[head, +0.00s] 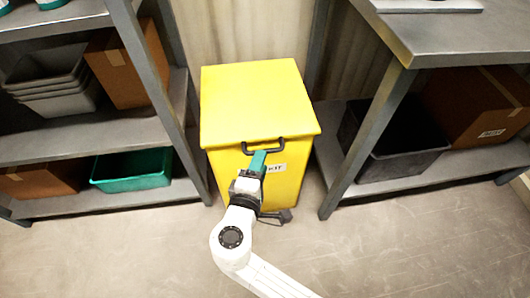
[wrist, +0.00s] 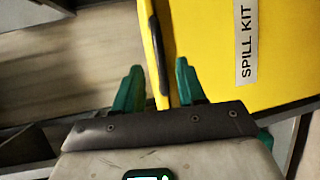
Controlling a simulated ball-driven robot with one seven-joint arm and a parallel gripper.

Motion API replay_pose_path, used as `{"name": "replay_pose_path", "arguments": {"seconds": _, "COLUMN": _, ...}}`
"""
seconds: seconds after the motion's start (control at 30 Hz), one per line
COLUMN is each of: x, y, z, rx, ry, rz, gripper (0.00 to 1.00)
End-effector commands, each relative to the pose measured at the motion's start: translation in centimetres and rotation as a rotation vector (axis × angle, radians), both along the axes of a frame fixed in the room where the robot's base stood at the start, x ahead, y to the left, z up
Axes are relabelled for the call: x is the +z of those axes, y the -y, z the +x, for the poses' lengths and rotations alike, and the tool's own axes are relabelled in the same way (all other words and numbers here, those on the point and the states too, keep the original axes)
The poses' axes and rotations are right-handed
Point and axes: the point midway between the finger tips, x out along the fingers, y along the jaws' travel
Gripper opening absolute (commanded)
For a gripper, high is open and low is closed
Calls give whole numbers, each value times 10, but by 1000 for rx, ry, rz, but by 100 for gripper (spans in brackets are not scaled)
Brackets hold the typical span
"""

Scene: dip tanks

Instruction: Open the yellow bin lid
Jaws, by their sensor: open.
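The yellow bin (head: 290,185) stands upright between two shelf units, and its yellow lid (head: 257,100) is down, flat on top. A black handle (head: 274,142) sits at the lid's front edge. In the wrist view the handle (wrist: 155,50) runs into the gap between the green fingers. My gripper (head: 259,155) is open at the handle, its fingers on either side of the bar as seen from the wrist (wrist: 159,66). I cannot tell whether either finger touches it. The SPILL KIT label (wrist: 246,42) is partly hidden by my gripper in the head view.
A dark pedal (head: 284,215) shows at the bin's foot. Left shelves hold grey trays (head: 50,85), a teal tub (head: 131,169) and cardboard boxes. The right bench (head: 450,40) has a black tub (head: 395,145) and a box below. The floor in front is clear.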

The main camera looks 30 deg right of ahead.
Motion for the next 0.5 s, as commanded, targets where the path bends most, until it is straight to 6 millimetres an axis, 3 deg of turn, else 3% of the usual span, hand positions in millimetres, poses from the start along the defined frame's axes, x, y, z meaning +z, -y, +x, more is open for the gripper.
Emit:
{"name": "replay_pose_path", "arguments": {"seconds": 0.2, "x": -9, "y": 24, "z": 27, "rx": -3, "ry": 0, "rz": 1, "gripper": 40}}
{"name": "replay_pose_path", "arguments": {"seconds": 0.5, "x": -12, "y": 37, "z": 41, "rx": 0, "ry": -2, "rz": 1, "gripper": 40}}
